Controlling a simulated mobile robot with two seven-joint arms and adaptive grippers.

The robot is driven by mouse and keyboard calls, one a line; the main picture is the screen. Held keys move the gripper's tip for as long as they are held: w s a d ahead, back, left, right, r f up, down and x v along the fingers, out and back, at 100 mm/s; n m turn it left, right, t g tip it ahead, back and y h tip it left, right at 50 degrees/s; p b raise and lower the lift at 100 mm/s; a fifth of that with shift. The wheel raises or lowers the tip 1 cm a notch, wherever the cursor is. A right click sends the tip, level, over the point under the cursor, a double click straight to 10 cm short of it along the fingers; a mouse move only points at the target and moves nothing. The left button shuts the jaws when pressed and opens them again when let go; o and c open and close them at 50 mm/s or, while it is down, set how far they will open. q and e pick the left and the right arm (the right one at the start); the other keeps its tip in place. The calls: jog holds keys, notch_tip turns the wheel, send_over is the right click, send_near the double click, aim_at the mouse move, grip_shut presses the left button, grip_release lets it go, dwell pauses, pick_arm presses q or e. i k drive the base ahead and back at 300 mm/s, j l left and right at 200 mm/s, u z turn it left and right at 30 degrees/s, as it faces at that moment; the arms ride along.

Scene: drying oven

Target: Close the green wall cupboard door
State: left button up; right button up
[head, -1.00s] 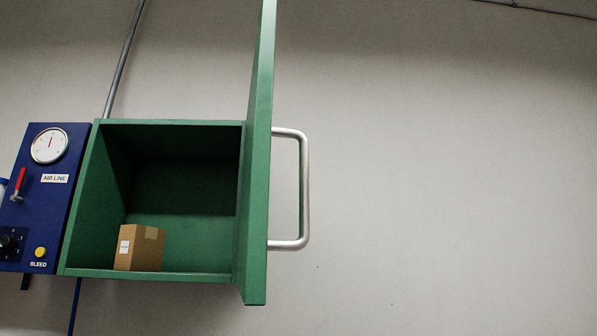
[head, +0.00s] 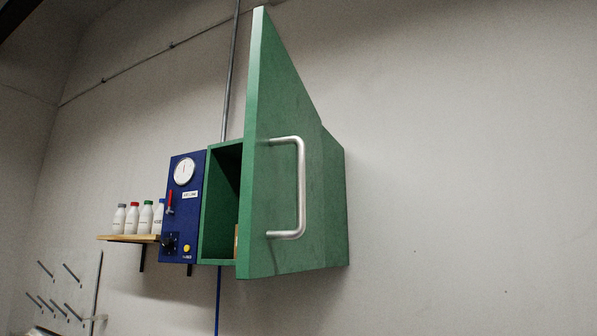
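The green wall cupboard (head: 336,205) hangs on the wall in the middle of the head view. Its green door (head: 275,110) stands wide open, swung out from the cupboard's right side towards me. A silver bar handle (head: 301,190) is on the door's outer face, which is turned to me. The cupboard's opening shows as a narrow dark gap left of the door. Only a sliver of a brown box (head: 236,243) shows inside; the door hides the rest. Neither of my grippers is in view.
A blue air line panel (head: 183,215) with a gauge and red lever is left of the cupboard. A wooden shelf (head: 125,238) holds several white bottles. A pegged board (head: 62,295) is at lower left. The wall to the right is bare.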

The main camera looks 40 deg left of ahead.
aim_at(281, 226)
jog(key=l+u, duration=0.1)
jog(key=u, duration=0.35)
jog(key=l+u, duration=0.1)
jog(key=u, duration=0.3)
jog(key=l+u, duration=0.1)
jog(key=u, duration=0.35)
